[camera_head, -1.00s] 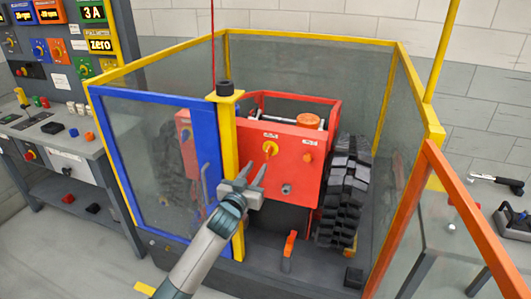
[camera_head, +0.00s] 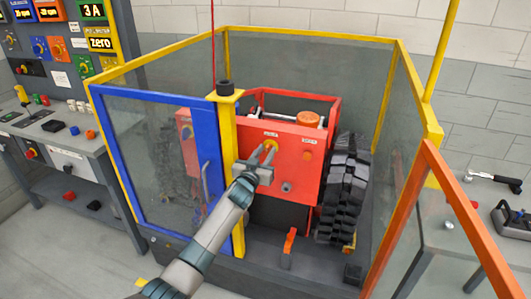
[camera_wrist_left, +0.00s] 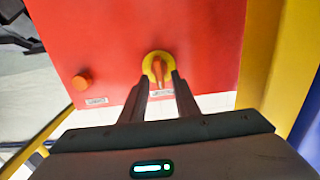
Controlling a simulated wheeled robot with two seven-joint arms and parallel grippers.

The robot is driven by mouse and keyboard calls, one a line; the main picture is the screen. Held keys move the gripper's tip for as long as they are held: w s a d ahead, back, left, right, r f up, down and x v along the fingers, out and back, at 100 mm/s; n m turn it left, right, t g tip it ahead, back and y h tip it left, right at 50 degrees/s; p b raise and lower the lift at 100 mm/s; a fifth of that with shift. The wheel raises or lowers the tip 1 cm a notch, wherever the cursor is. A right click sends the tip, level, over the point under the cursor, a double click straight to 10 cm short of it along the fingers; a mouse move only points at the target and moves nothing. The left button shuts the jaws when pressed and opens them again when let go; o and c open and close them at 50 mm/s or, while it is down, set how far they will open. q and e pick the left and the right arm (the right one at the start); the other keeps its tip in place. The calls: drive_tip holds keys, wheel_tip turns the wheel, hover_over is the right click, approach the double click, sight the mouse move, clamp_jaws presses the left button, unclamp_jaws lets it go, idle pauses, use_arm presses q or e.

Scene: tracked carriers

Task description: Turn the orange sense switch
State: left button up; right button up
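A red box-shaped carrier (camera_head: 285,178) stands inside the enclosure. On its front is a rotary switch (camera_head: 265,147) with a yellow round base; in the left wrist view the switch (camera_wrist_left: 158,63) shows an orange handle. My left gripper (camera_head: 263,157) is right in front of it, fingers pointing at the panel. In the left wrist view the left gripper's fingertips (camera_wrist_left: 160,78) are apart on either side of the handle, with gaps visible; contact is unclear. A round orange knob (camera_head: 307,155) sits to the right on the same panel. My right gripper is not visible.
A yellow post (camera_head: 228,135) and a blue-framed door (camera_head: 150,97) stand close left of my left arm. A black track (camera_head: 344,195) is at the carrier's right. An orange lever (camera_head: 289,241) rises from the floor below. An orange-framed panel (camera_head: 398,220) stands at right.

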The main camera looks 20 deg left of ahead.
use_arm(q)
clamp_jaws()
drive_tip(key=shift+m, duration=0.3)
drive_tip(key=shift+d+f+m, duration=0.1)
drive_tip(key=shift+d+m, duration=0.05)
drive_tip(key=shift+m, duration=1.05)
drive_tip(key=m, duration=0.4)
drive_tip(key=shift+d+f+m+b, duration=0.1)
drive_tip(key=shift+d+m+b, duration=0.1)
drive_tip(key=shift+m+b, duration=0.15)
drive_tip(key=m, duration=0.6)
drive_tip(key=f+m, duration=0.1)
drive_tip(key=m, duration=0.3)
drive_tip(key=shift+d, duration=0.2)
